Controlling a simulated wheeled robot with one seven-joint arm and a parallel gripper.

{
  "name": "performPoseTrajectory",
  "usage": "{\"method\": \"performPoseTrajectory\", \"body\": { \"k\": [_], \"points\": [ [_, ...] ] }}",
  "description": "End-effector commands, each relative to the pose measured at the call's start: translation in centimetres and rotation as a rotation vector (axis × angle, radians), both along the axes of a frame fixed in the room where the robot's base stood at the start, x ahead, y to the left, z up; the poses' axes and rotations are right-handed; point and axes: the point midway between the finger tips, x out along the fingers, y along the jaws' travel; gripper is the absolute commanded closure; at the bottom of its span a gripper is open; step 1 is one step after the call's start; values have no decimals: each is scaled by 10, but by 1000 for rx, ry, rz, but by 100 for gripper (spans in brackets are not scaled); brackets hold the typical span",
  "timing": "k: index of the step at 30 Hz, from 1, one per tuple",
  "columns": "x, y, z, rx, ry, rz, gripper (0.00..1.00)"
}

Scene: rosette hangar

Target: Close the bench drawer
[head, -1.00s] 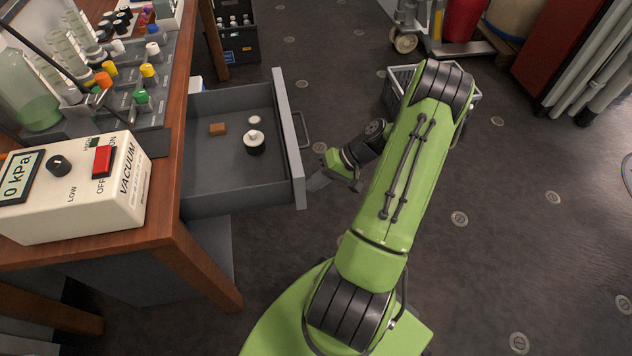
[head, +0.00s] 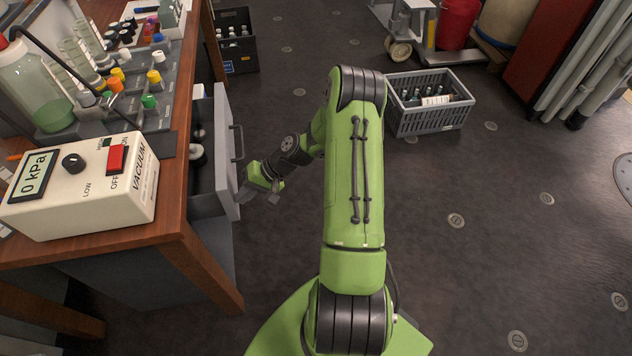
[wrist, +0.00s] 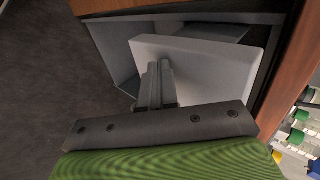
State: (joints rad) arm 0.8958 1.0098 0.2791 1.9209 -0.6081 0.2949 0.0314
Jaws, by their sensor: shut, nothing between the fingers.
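The grey bench drawer (head: 222,150) sticks out a short way from under the wooden bench in the head view. Its front panel, with a dark bar handle (head: 238,143), faces right. White round items show inside, partly hidden by the bench top. My gripper (head: 243,195) is shut and empty at the near end of the drawer front, seemingly against it. In the wrist view the shut fingers (wrist: 155,85) lie over the pale drawer front (wrist: 200,65); exact contact is hard to tell.
The wooden bench (head: 185,235) carries a vacuum gauge box (head: 80,190) and a rack of coloured-cap bottles. A grey crate with bottles (head: 430,105) stands on the floor behind my arm. A dark crate (head: 238,45) is at the back.

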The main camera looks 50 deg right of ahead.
Motion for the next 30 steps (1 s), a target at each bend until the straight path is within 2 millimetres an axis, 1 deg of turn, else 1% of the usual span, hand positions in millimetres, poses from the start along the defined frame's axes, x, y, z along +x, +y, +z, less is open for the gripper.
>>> {"method": "performPoseTrajectory", "body": {
  "k": [1, 3, 6, 12, 16, 21, 30],
  "points": [
    [8, 14, 0, 1, -1, 7, 100],
    [18, 29, 0, 1, -1, 7, 100],
    [32, 49, 0, 2, -1, 6, 100],
    [53, 80, 0, 2, 0, 4, 100],
    [62, 93, 0, 1, 0, 2, 100],
    [69, 102, 0, 1, 0, 1, 100],
    [72, 106, 1, 5, -4, 2, 100]
  ]
}}
